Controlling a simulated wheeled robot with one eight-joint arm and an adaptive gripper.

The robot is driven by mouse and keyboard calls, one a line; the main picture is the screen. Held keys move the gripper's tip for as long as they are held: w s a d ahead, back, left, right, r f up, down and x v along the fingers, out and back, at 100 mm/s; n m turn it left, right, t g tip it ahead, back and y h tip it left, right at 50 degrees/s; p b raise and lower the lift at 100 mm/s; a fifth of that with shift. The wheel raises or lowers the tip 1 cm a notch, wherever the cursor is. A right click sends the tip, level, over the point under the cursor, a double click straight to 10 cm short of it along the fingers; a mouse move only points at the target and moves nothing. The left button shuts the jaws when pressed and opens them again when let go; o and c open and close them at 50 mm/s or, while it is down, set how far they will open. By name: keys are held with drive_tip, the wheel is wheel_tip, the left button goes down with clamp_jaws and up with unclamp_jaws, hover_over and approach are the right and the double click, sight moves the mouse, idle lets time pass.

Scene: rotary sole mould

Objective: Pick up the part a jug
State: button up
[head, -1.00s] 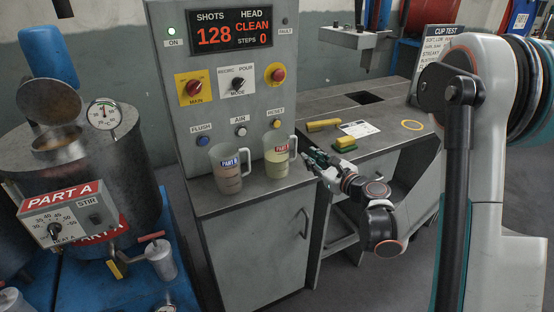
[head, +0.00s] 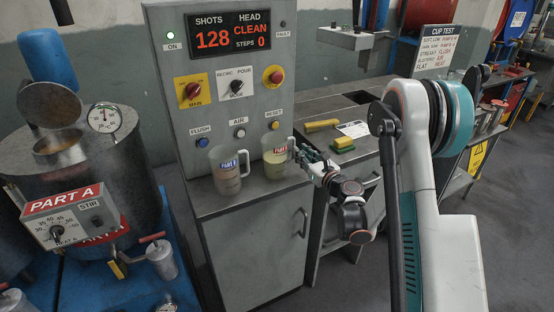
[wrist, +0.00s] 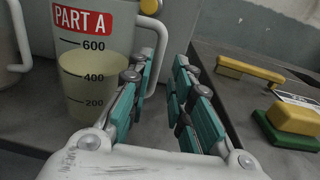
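The part A jug (head: 275,167) is a clear measuring jug with a red label and pale yellow liquid. It stands upright on the grey cabinet top, its handle on the right. In the wrist view the part A jug (wrist: 92,85) fills the left side, with liquid a little above the 400 mark. My gripper (head: 301,150) is at the jug's right, by the handle. In the wrist view my gripper (wrist: 163,75) is open, its teal fingers apart. The left finger overlaps the handle's lower part; I cannot tell whether they touch. Nothing is held.
The part B jug (head: 228,172) stands just left of the part A jug. The control panel (head: 232,90) rises behind both. On the bench to the right lie a yellow-handled brush (head: 322,125) and a yellow and green block (head: 342,144). The part A tank (head: 90,160) is at far left.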

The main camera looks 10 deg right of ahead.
drive_tip(key=shift+b+x, duration=0.9)
drive_tip(key=shift+x, duration=1.8)
drive_tip(key=shift+a, duration=0.15)
drive_tip(key=shift+c, duration=0.6)
clamp_jaws()
